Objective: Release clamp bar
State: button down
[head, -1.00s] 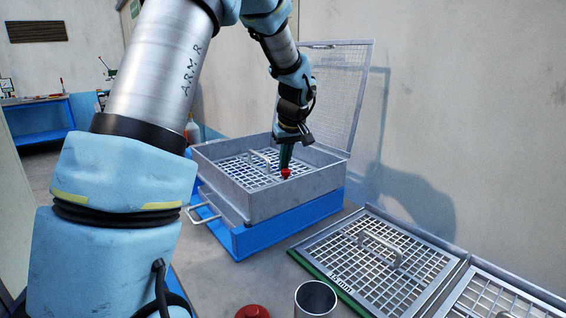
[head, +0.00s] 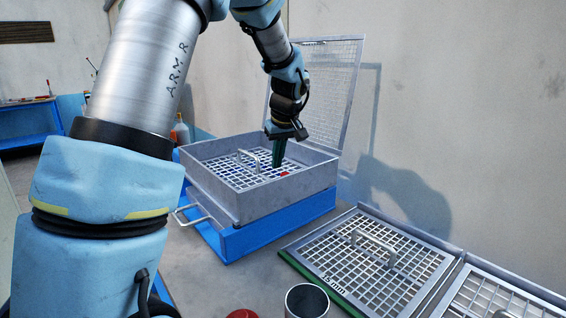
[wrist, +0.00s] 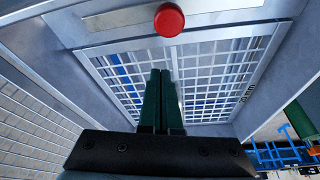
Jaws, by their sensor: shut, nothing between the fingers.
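A red round knob (wrist: 169,20) shows at the top of the wrist view, over a grey flat bar or rim (wrist: 115,18). I cannot tell for sure that this is the clamp bar. In the head view the knob (head: 284,173) is a small red spot inside the grey sieve box (head: 225,190), just right of my fingertips. My gripper (head: 276,164) points down into the box with its dark green fingers together and empty. In the wrist view the fingers (wrist: 160,74) are over the white mesh (wrist: 205,75), apart from the knob.
The sieve box stands on a blue base (head: 275,228) with its mesh lid (head: 335,90) raised behind. A second sieve frame (head: 385,265) lies at right. A metal cup (head: 307,300) and a red object (head: 242,314) are at the front edge. The wall is close behind.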

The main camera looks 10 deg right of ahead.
jog(key=b+v, duration=0.2)
jog(key=v, duration=0.8)
jog(key=shift+s+f, duration=0.1)
jog(key=shift+s, duration=0.05)
